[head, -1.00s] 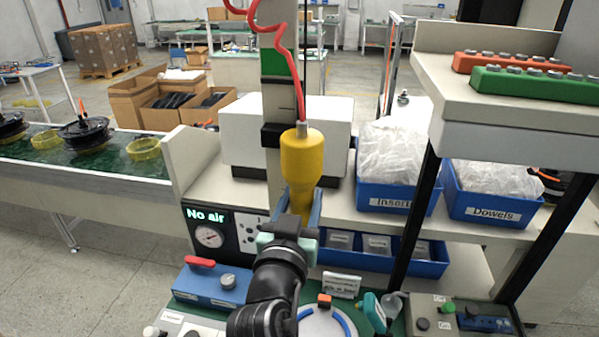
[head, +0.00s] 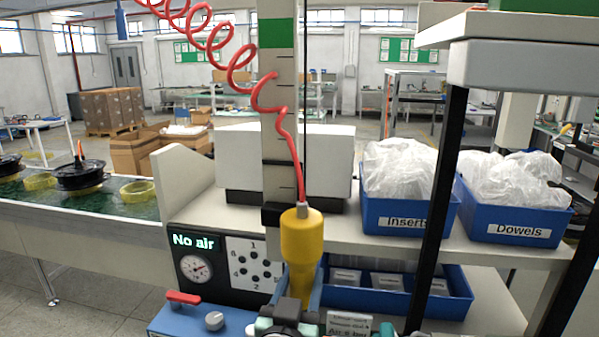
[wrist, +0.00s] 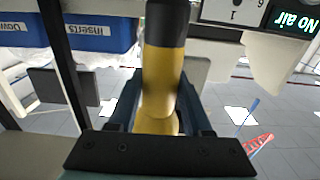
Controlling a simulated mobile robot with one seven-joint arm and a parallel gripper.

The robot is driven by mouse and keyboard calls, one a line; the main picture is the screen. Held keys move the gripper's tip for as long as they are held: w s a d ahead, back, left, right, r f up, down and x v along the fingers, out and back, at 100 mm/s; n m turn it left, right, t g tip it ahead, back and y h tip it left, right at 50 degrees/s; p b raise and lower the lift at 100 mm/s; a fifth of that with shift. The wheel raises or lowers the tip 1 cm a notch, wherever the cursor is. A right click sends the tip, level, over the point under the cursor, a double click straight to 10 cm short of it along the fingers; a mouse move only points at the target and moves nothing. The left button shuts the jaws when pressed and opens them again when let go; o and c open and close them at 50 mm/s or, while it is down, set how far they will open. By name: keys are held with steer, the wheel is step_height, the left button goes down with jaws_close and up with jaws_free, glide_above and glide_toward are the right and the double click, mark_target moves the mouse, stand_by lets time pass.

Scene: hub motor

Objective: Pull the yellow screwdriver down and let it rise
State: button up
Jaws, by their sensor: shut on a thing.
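The yellow screwdriver (head: 302,240) hangs upright from a coiled red hose (head: 240,65) in front of the post. My gripper (head: 302,290) is shut on its lower body, with a blue finger on each side. In the wrist view the yellow screwdriver (wrist: 160,75) runs between the two fingers of my gripper (wrist: 155,105), its dark end at the top of the picture. The tool's lower tip is hidden in the head view.
A panel (head: 205,262) reading "No air" with a gauge stands left of the tool. Blue bins marked Inserts (head: 408,221) and Dowels (head: 515,231) stand right, behind a black upright (head: 440,190). A conveyor (head: 100,222) lies left.

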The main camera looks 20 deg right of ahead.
steer(key=o, duration=1.3)
steer(key=shift+f, duration=0.45)
steer(key=shift+o, duration=0.2)
steer(key=r+v, duration=0.1)
steer(key=v, duration=1)
